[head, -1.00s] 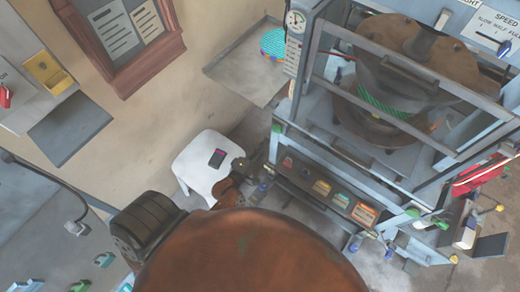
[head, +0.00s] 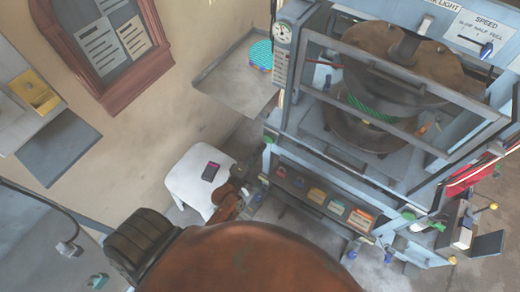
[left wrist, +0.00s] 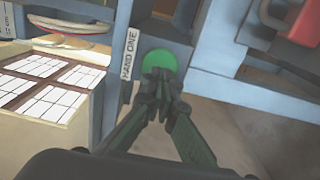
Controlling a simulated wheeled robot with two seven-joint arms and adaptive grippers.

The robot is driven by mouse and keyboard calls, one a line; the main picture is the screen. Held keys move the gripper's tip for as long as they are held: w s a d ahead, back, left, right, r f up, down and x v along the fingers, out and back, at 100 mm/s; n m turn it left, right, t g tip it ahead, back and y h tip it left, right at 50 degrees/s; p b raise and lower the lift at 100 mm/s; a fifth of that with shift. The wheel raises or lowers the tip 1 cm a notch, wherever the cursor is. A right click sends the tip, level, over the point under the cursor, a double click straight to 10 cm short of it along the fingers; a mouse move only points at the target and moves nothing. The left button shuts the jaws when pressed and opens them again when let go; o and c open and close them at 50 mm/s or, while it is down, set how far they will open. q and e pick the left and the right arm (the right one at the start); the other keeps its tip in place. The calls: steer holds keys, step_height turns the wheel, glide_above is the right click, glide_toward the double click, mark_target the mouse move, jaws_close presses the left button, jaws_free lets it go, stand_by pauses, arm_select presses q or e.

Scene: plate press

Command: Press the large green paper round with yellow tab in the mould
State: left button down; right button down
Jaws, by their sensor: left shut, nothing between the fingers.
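A green ribbed round (head: 372,108) shows as a narrow band between the upper and lower brown mould halves (head: 355,132) inside the press; I cannot make out a yellow tab on it. The press's bars partly cover it. My left gripper (head: 262,178) is at the press's front left corner. In the left wrist view, the left gripper (left wrist: 158,88) is shut and empty, with its tips just in front of a green round button (left wrist: 160,62) beside a "HAND ONE" label (left wrist: 129,55). I cannot tell whether the tips touch the button. My right gripper is out of view.
A shelf (head: 225,85) holds a stack of coloured rounds (head: 261,54). Another green button (head: 408,216) is at the press's front right. My orange arm covers the bottom.

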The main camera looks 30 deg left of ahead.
arm_select(q)
steer(key=shift+w, duration=0.4)
steer(key=shift+w, duration=0.5)
steer(key=shift+w, duration=0.3)
steer(key=shift+s+p, duration=0.2)
steer(key=shift+p, duration=0.25)
stand_by(0.4)
